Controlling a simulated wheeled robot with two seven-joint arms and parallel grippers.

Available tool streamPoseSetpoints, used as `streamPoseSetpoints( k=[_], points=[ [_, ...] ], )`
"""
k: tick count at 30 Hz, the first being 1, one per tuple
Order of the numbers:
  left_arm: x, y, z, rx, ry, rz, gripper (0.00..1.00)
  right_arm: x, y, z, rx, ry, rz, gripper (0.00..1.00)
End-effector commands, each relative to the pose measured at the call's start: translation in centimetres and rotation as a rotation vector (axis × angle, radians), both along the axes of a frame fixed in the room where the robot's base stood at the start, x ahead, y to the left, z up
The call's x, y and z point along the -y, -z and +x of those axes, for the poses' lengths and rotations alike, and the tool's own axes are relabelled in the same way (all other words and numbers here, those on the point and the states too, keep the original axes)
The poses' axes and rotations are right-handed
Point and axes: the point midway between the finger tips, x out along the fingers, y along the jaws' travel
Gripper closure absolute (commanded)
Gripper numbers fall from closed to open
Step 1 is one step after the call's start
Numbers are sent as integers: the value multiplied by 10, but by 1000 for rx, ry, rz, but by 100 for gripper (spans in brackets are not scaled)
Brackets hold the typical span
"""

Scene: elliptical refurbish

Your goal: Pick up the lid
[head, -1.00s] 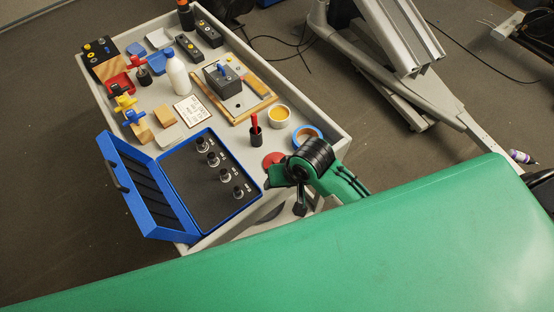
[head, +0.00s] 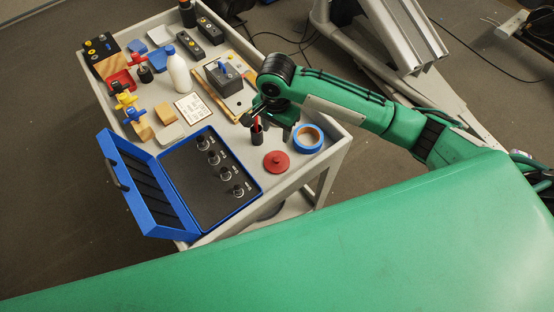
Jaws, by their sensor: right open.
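The lid (head: 277,162) is a small red disc with a knob on top. It lies flat on the grey cart top, near the right front, in the head view. My right gripper (head: 268,125) is open and empty above the cart. It is beyond the lid, up and slightly left of it in the picture, and apart from it. The gripper hangs close to a small black holder (head: 257,138) with a red tool in it; I cannot tell if they touch. My left gripper is not in view.
A blue tape roll (head: 307,139) lies right of the lid. An open blue case (head: 214,213) with several black knobs stands left of it. A white bottle (head: 178,72) and a grey box (head: 222,74) stand farther back. The cart's raised rim (head: 330,157) is close on the right.

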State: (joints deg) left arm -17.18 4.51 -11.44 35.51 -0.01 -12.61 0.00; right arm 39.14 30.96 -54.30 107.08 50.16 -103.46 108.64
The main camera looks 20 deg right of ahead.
Motion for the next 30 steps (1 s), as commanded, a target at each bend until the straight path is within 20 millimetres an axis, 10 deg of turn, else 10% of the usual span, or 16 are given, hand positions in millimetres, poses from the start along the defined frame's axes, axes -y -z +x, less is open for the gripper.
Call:
streamPoseSetpoints(
  k=[30],
  points=[
    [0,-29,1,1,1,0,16,0,131,-6,-3,11,-6,52]
  ],
)
